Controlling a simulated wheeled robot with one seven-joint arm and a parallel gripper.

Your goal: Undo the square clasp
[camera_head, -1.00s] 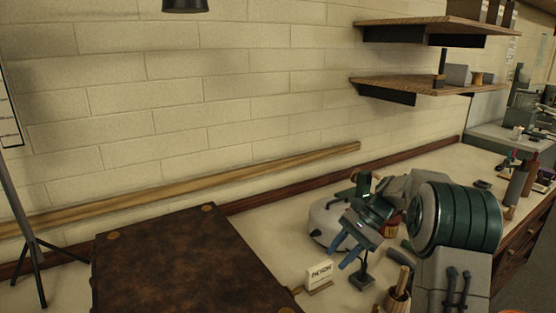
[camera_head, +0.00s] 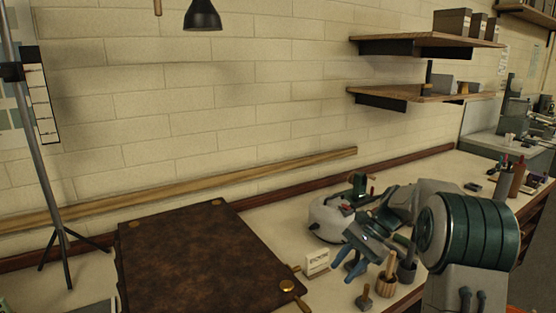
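My gripper (camera_head: 370,260), with blue fingers, hangs at the right of the bench, right of the small white lettered card. Its fingers look parted, with nothing seen between them. A large dark brown mottled slab or case (camera_head: 205,255) with round brass-coloured corner studs lies on the bench at the left, well apart from my gripper. A round brass fitting (camera_head: 287,286) sits at its near right corner, with a small dark piece beside it. I cannot make out a square clasp; the case's near edge is cut off by the frame.
The white card (camera_head: 317,263) stands between the case and my gripper. A pale rounded appliance (camera_head: 328,219) is behind my gripper. A wooden cup with tools (camera_head: 387,284) and a small stamp-like object (camera_head: 365,299) stand near it. A tripod (camera_head: 62,235) stands at the left.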

